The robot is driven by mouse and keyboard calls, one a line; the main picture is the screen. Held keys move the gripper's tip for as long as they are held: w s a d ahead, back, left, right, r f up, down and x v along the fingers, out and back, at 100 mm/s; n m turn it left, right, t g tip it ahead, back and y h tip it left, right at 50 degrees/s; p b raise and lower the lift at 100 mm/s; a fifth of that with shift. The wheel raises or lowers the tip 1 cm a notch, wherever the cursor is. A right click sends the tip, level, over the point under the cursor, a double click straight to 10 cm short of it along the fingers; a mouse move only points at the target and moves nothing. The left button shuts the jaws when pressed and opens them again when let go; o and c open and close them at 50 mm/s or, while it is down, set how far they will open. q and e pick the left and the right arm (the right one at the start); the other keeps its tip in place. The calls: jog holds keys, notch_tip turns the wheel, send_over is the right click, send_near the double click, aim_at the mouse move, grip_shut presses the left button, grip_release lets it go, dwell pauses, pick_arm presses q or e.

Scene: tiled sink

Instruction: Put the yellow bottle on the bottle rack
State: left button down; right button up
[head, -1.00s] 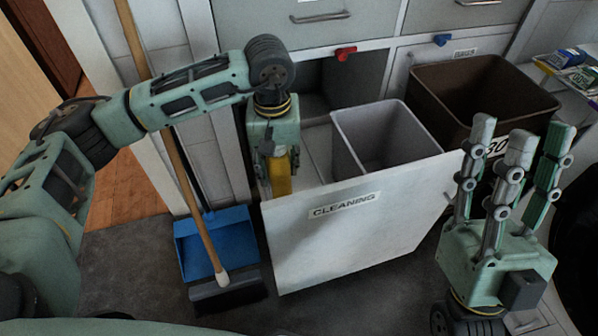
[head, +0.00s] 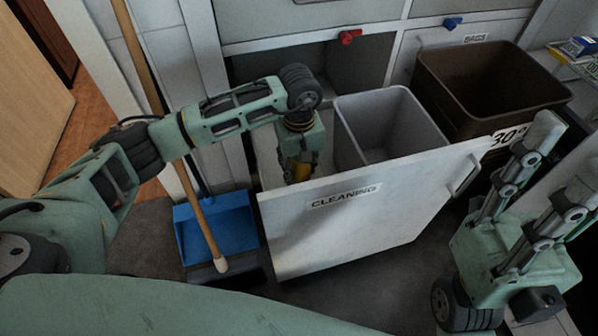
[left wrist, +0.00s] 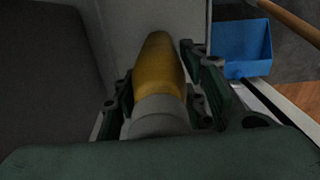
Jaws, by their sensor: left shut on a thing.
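The yellow bottle (head: 301,173) is in my left gripper (head: 298,160), inside the left part of the pulled-out drawer marked CLEANING (head: 350,225). In the left wrist view the bottle (left wrist: 158,75) lies between the gripper's dark green fingers (left wrist: 162,95), its grey end towards the camera. The gripper is shut on it. The drawer front hides the bottle's lower part in the head view, so I cannot tell what it touches. No bottle rack can be made out. My right gripper (head: 560,185) is open and empty at the right, fingers up.
A grey bin (head: 372,125) stands in the drawer, right of the left gripper. A brown bin (head: 475,100) is further right. A blue dustpan (head: 222,225) and a broom with a wooden handle (head: 190,185) stand left of the drawer.

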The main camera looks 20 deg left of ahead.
pick_arm(q)
notch_tip(320, 180, down, 2)
jog(key=shift+f, duration=0.1)
jog(key=shift+f+b, duration=0.15)
jog(key=shift+b, duration=0.25)
jog(key=c, duration=1.1)
grip_release()
